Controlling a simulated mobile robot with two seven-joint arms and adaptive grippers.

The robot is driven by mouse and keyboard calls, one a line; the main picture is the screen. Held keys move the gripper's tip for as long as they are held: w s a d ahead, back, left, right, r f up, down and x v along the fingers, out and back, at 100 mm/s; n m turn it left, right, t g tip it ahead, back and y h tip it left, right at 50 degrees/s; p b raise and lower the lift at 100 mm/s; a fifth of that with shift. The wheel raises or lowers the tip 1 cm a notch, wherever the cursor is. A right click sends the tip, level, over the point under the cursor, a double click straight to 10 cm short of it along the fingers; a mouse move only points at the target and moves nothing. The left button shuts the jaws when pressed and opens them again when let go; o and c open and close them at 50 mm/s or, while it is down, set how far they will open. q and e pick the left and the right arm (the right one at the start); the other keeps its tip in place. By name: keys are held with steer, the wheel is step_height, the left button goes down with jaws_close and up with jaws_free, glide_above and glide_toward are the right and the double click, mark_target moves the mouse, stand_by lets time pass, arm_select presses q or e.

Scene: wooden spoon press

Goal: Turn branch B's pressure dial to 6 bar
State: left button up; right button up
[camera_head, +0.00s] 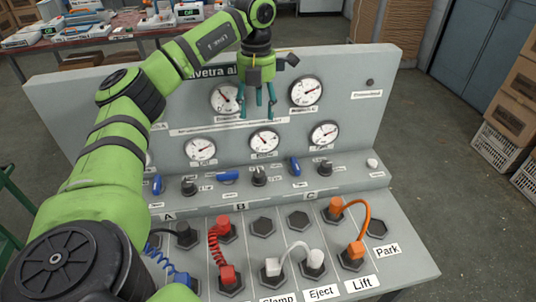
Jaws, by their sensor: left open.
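Branch B's pressure dial (259,176) is a black knob on the sloped middle ledge of the grey panel, above and right of the B label (240,206). A round white gauge (264,142) sits just above it; its reading is too small to tell. A blue lever (228,176) lies sideways to the dial's left. My left gripper (258,107) points down, open and empty, in front of the upper gauges. It is above the dial in the picture and apart from it. My right gripper is not in view.
Similar black knobs stand left (189,187) and right (325,167), with upright blue levers (157,184) nearby. Lower sockets hold a red cable (213,245), a white cable (294,250) and an orange cable (369,215). My left arm covers the panel's left side.

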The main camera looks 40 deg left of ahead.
arm_select(q)
step_height(320, 180, down, 7)
steer(key=s+b, duration=0.1)
steer(key=b, duration=1)
glide_above(259, 173)
step_height(259, 173, down, 5)
step_height(259, 173, down, 3)
steer(key=b, duration=0.2)
steer(key=shift+w+a+r+b, duration=0.1)
steer(key=shift+a+r+b, duration=0.05)
steer(key=shift+b, duration=0.15)
steer(key=shift+f, duration=0.25)
steer(key=shift+f+b, duration=0.3)
steer(key=shift+f, duration=0.2)
step_height(259, 173, down, 6)
steer(key=shift+f, duration=0.1)
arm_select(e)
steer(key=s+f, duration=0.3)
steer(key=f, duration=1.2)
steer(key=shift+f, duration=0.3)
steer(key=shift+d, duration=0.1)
arm_select(q)
steer(key=c, duration=1.2)
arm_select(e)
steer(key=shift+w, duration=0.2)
